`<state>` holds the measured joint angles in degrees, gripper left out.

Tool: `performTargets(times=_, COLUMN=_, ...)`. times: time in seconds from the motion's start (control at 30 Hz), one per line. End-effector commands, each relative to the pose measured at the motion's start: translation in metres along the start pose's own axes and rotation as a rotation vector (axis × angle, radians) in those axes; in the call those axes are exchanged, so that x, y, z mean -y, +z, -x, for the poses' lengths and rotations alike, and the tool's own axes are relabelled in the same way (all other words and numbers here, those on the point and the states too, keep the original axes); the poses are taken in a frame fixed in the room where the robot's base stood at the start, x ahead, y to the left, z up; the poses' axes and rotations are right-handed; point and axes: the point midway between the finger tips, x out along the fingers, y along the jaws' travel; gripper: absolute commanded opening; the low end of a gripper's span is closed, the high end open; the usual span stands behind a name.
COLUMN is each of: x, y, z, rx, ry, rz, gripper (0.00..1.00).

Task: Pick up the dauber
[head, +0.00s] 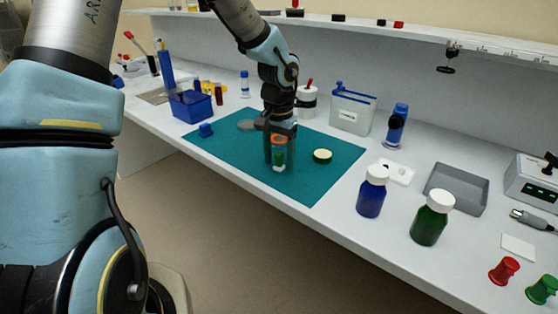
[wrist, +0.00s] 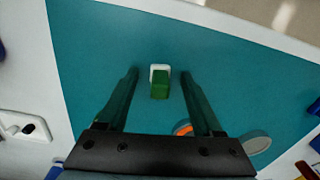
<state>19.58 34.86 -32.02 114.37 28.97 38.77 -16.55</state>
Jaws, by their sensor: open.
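My gripper (wrist: 160,75) is open and points down over the mat. In the wrist view the dauber lies in the gap between the two fingers, with space on both sides. I see no finger touching it. Its height against the fingertips is hard to tell.
An orange ring-like thing (head: 279,139) and a grey disc (head: 247,125) are close behind my gripper. A round cream-topped piece (head: 323,156) is to its right. A blue block (head: 205,130) is at the mat's left. Blue (head: 371,195) and green (head: 430,220) bottles stand right of the mat.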

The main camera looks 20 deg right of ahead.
Motion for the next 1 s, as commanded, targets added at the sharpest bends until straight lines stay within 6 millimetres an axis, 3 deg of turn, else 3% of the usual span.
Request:
performTargets(times=0.2, x=0.0002, y=-0.0001, z=-0.0004, rx=0.0, ry=-0.001, rz=0.0, gripper=0.65)
performTargets(times=0.8, x=0.0003, y=-0.0002, z=-0.0001, rx=-0.001, ry=-0.001, rz=0.0, gripper=0.0)
performTargets(times=1.0, x=0.0003, y=-0.0002, z=-0.0001, rx=-0.001, ry=-0.001, rz=0.0, gripper=0.0)
